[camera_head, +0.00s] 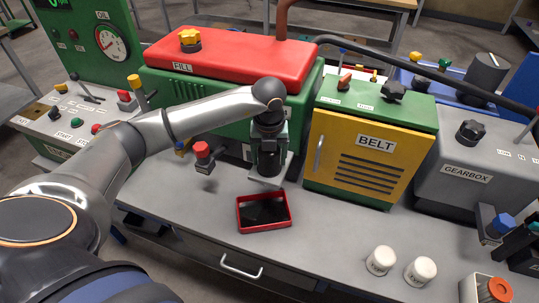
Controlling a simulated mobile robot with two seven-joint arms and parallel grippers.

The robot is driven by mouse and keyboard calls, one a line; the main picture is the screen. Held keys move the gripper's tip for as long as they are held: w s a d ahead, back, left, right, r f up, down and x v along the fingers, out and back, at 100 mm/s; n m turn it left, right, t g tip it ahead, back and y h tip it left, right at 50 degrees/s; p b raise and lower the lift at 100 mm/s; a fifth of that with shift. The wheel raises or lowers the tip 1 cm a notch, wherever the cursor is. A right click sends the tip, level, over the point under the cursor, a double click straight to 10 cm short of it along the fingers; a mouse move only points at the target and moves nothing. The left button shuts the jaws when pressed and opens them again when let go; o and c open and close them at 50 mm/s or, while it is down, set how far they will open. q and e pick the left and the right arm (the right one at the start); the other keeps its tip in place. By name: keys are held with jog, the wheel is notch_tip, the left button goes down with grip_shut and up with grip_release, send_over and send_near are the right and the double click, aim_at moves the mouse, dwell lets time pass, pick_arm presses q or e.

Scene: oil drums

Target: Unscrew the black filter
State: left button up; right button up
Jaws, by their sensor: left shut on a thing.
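The black filter (268,162) stands upright at the front of the green machine with the red top, just left of the yellow BELT door. My left arm reaches in from the left, and my left gripper (268,145) points down over the filter and is shut on it. The gripper's fingers and the filter are both dark, so the exact contact line is hard to see. A red-rimmed tray (264,226) with a dark inside lies on the bench in front of and below the filter.
A red-knobbed valve (203,155) sticks out left of the filter. Two white canisters (381,260) and an open box with an orange-red item (498,289) stand at front right. The BELT cabinet (361,152) stands close to the filter's right. Bench between tray and canisters is clear.

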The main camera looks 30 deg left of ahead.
dwell(0.3)
pick_arm(q)
jog(key=n+p, duration=0.1)
jog(key=n, duration=0.3)
jog(key=shift+r, duration=0.1)
jog(key=shift+s+n+g+p, duration=0.1)
jog(key=shift+n+g+p, duration=0.2)
jog(key=shift+n, duration=0.9)
jog(key=n+p, duration=0.1)
jog(key=n, duration=0.3)
jog(key=shift+g+y+p, duration=0.3)
jog(key=shift+p, duration=0.1)
jog(key=shift+s+n, duration=0.1)
jog(key=shift+n, duration=1)
